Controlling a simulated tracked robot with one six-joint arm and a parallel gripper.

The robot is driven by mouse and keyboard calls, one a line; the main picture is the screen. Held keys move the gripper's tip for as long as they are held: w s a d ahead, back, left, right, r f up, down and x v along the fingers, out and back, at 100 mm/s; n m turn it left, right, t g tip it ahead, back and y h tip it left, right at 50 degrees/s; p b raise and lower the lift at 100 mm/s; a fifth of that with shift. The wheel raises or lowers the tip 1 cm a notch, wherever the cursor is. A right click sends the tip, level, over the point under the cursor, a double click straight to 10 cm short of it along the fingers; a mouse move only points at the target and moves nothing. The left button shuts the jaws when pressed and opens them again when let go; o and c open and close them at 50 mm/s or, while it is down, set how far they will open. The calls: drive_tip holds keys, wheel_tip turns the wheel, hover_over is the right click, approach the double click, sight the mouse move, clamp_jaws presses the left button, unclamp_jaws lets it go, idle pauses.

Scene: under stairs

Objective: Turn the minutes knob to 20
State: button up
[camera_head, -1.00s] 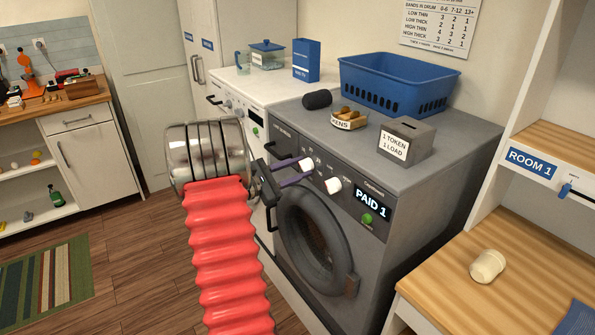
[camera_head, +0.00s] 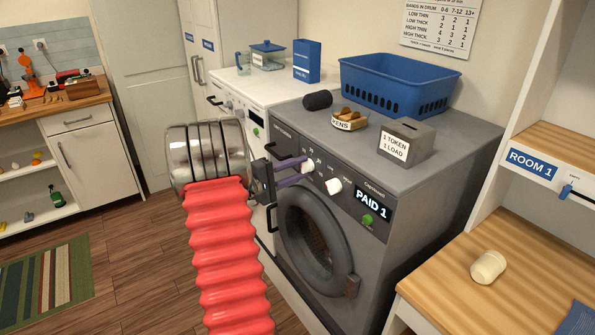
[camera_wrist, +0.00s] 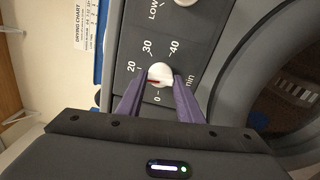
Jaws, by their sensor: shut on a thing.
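The minutes knob (camera_wrist: 160,72) is white with a red mark, on the grey dryer's panel (camera_wrist: 120,50). In the wrist view its dial reads 0, 20, 30 and 40, with "min" beside it. The red mark points left, between the 0 and the 20. My gripper (camera_wrist: 159,80) is shut on this knob, a purple finger on each side. In the head view my gripper (camera_head: 301,168) reaches the panel from the left at the knob. The left finger may hide a number between 0 and 20.
A second white knob (camera_head: 333,186) sits just right of the held one. A "PAID 1" display (camera_head: 372,203) and green button (camera_head: 368,219) lie further right. The round dryer door (camera_head: 315,240) is below. A token box (camera_head: 405,143) and blue basket (camera_head: 400,85) stand on top.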

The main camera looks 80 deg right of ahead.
drive_tip(key=shift+s+m, duration=0.1)
drive_tip(key=shift+m, duration=0.5)
drive_tip(key=shift+f, duration=0.1)
drive_tip(key=o, duration=1.1)
drive_tip(key=shift+a, duration=0.1)
drive_tip(key=v, duration=1.3)
drive_tip(key=shift+w+a, duration=0.2)
drive_tip(key=shift+w, duration=0.15)
